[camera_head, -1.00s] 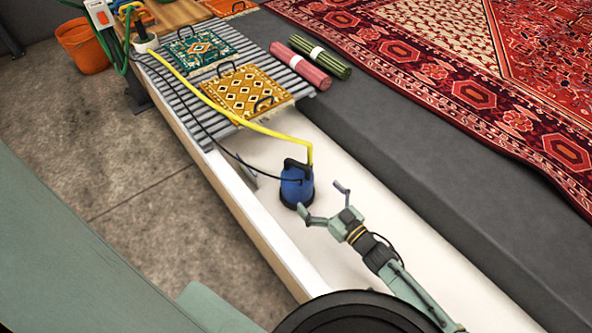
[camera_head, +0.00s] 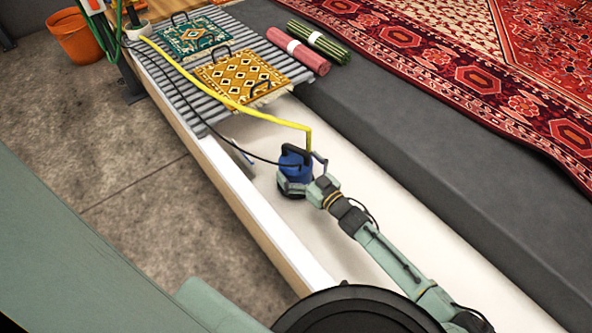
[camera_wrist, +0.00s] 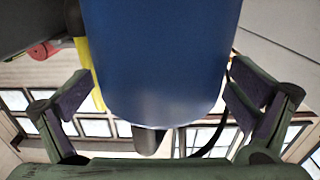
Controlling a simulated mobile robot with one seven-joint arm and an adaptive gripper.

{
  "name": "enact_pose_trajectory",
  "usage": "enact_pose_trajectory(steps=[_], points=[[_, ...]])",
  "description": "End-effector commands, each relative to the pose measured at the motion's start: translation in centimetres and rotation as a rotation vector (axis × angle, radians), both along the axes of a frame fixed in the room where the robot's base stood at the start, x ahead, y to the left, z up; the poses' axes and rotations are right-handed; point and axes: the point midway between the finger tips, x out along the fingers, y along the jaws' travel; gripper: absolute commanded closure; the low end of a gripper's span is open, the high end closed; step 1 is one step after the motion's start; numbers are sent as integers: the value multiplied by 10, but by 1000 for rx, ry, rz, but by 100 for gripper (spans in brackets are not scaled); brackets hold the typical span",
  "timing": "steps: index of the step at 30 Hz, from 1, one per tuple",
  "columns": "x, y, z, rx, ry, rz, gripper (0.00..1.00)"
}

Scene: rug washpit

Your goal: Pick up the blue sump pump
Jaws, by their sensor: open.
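The blue sump pump (camera_head: 292,165) stands upright on the white floor of the pit, near the end of the slatted rack. It has a black handle on top, a yellow hose and a black cable. My gripper (camera_head: 300,172) is at the pump with its jaws open, one finger on either side of it. In the wrist view the pump's blue body (camera_wrist: 160,60) fills the upper middle, between the two open fingers (camera_wrist: 160,100). Gaps show beside the body, so I see no clear grip. The pump's lower part is partly hidden by my gripper in the head view.
The yellow hose (camera_head: 215,94) and black cable run back over the grey slatted rack (camera_head: 183,98), which holds two patterned mats. The pit's pale left wall (camera_head: 240,205) is close. A dark ledge (camera_head: 420,130) with rolled rugs lies right. An orange bucket (camera_head: 75,38) stands back left.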

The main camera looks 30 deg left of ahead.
Motion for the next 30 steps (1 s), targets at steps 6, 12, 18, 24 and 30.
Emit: enact_pose_trajectory(steps=[6,12,18,24,30], points=[[4,12,0,1,2,0,0],[4,12,0,0,1,0,3],[4,11,0,0,1,0,17],[3,11,0,0,1,0,30],[3,11,0,0,1,0,43]])
